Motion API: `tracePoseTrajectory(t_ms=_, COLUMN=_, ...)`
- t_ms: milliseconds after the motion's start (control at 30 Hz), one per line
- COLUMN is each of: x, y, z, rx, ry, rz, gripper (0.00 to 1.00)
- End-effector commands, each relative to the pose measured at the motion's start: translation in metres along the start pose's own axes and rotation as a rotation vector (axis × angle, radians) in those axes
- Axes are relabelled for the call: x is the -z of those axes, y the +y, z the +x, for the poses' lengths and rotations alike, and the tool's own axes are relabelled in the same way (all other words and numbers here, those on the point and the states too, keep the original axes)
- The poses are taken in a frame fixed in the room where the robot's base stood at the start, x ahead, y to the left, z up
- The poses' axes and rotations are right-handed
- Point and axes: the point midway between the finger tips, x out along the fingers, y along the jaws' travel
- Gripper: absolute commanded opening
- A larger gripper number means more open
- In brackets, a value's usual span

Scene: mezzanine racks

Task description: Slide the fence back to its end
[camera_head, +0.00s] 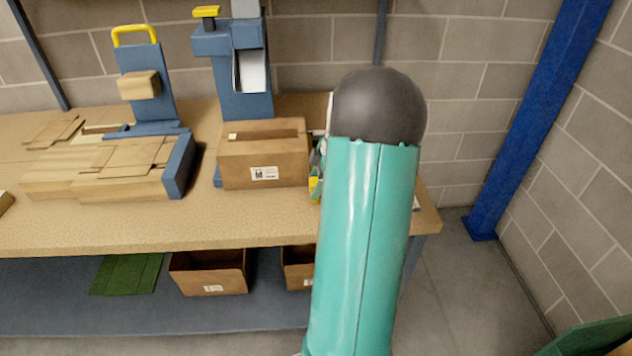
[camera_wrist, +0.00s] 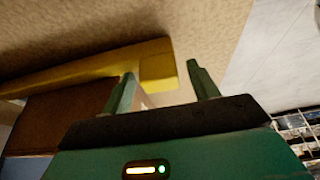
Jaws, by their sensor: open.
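A yellow bar with a squared end block (camera_wrist: 158,72) runs in from the left in the wrist view; it appears to be the fence, though I cannot be sure. My gripper (camera_wrist: 162,68) is open, with its two green fingers on either side of the block's end. I cannot tell whether either finger touches it. In the head view a small yellow piece (camera_head: 315,188) shows at the right side of a brown carton (camera_head: 265,160). My arm hides most of the gripper and what lies behind it there.
Open boxes (camera_head: 210,272) sit on the lower shelf. A blue post (camera_head: 535,110) stands at the right.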

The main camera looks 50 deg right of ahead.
Motion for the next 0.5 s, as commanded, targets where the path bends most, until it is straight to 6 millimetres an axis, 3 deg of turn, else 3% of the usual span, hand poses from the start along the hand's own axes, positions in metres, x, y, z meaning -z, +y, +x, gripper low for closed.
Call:
tracePoseTrajectory(t_ms=67, x=0.0, y=0.0, z=-0.0001, rx=0.0, ry=0.0, rz=0.0, gripper=0.58)
tracePoseTrajectory(t_ms=367, x=0.0, y=-0.0001, z=-0.0003, rx=0.0, ry=0.0, rz=0.0, gripper=0.0)
tracePoseTrajectory(t_ms=500, x=-0.0036, y=0.0001, z=-0.0018, rx=0.0, ry=0.0, rz=0.001, gripper=0.0)
